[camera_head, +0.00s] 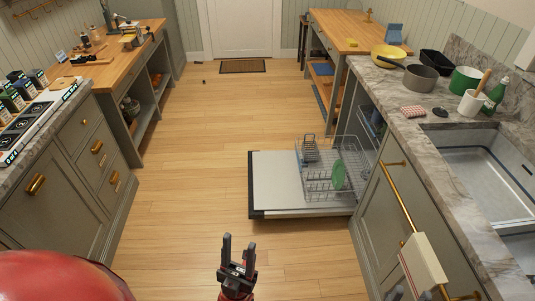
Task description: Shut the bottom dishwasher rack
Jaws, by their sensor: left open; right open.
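The dishwasher door (272,185) is folded down flat and juts left from the right-hand counter. The bottom rack (318,187), a grey wire basket, is pulled out over the door. It holds a green plate (338,174) standing on edge and a grey cutlery basket (310,150). My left gripper (238,243) is open and empty, with its fingers pointing up the picture, nearer to me than the door and apart from it. My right gripper (411,294) shows only its fingertips at the bottom edge, by the right-hand cabinets; it is open.
The upper rack (371,123) shows partly at the dishwasher opening. A long brass handle (398,195) with a towel (424,266) runs along the right cabinet front. The wooden floor (195,190) left of the door is clear. Drawers (97,150) line the left side.

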